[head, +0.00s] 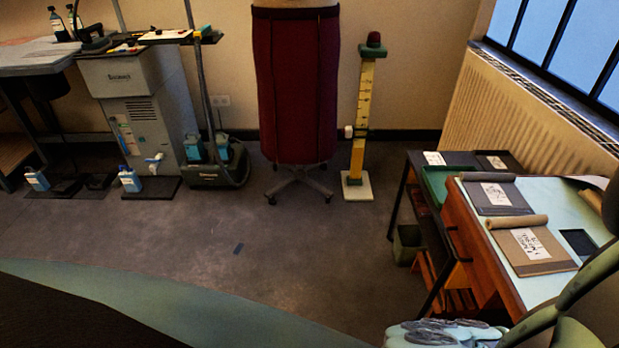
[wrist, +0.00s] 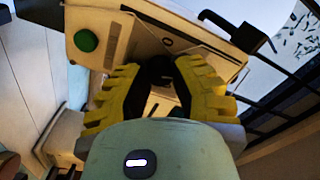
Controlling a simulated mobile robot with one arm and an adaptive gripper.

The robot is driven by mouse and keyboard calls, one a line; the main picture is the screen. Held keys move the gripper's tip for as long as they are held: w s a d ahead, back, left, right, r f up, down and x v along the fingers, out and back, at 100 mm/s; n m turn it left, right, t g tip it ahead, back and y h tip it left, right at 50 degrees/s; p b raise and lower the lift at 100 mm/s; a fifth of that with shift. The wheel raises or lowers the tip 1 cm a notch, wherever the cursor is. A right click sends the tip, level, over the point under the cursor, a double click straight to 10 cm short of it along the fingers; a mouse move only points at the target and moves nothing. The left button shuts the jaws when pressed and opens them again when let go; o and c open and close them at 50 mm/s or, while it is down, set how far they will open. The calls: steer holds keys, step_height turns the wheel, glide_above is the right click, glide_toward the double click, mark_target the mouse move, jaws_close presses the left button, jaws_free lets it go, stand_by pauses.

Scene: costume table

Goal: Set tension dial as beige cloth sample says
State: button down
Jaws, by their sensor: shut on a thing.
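In the wrist view my gripper (wrist: 161,72), with yellow ribbed fingers, is shut on a small black dial (wrist: 158,76) on the front of a pale machine (wrist: 138,38). The fingers hide most of the dial, so its marks and setting cannot be read. A round green button (wrist: 86,40) is on the machine to the left of the fingers. In the head view a beige-brown cloth sample (head: 556,264) with a rolled top edge lies on the right table. Its white label (head: 530,243) carries handwriting too small to read. The gripper is outside the head view.
A greyer cloth sample (head: 478,200) lies behind the beige one on the pale-topped table (head: 520,284). A dark low table (head: 453,157) stands behind it. A dress form (head: 296,90) and a yellow measuring stand (head: 361,120) are at the back.

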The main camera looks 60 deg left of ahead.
steer(key=shift+a+f+m+b, duration=0.15)
steer(key=shift+m+b, duration=0.75)
steer(key=shift+m, duration=1)
steer(key=c, duration=0.8)
jaws_free()
steer(key=shift+o, duration=0.2)
steer(key=v, duration=0.7)
steer(key=shift+s, duration=0.2)
